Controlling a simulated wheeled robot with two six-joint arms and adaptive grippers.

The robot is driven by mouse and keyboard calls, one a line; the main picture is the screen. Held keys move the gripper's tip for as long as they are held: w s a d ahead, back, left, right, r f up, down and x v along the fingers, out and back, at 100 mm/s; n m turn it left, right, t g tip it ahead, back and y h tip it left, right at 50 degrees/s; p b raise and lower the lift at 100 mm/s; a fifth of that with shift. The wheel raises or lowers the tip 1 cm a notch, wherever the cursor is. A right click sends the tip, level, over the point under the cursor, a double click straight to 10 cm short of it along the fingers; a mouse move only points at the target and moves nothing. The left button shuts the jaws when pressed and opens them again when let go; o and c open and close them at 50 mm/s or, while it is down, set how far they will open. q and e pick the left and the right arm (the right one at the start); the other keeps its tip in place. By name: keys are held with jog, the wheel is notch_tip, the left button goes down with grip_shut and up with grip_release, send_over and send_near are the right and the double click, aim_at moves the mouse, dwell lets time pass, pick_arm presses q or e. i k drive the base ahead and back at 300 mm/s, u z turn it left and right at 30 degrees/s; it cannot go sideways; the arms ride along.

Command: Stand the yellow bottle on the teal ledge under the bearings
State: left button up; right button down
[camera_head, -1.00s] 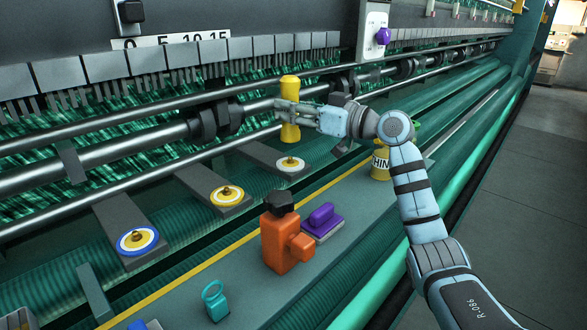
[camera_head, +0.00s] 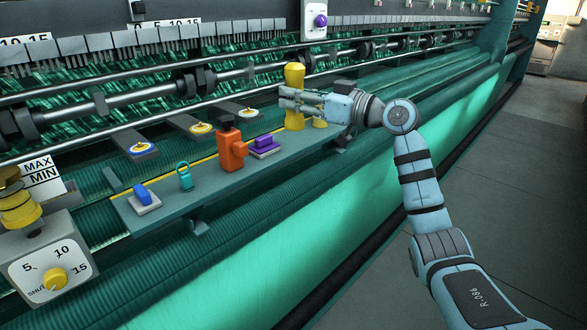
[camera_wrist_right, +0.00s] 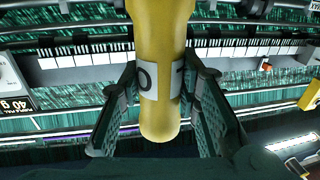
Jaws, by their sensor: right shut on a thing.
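The yellow bottle (camera_head: 294,76) is upright in my right gripper (camera_head: 290,98), which is shut around its middle. In the right wrist view the bottle (camera_wrist_right: 160,45), with a dark-lettered white label, lies between the two fingers (camera_wrist_right: 160,115). The teal ledge (camera_head: 208,171) runs diagonally through the head view, with a yellow line along its back edge. My left gripper is not in view.
Round discs (camera_head: 200,128) on grey arms sit behind. A dial box (camera_head: 52,272) stands at front left.

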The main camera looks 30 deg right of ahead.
aim_at(291, 139)
jog(key=z, duration=0.25)
jog(key=i, duration=1.15)
jog(key=z, duration=0.15)
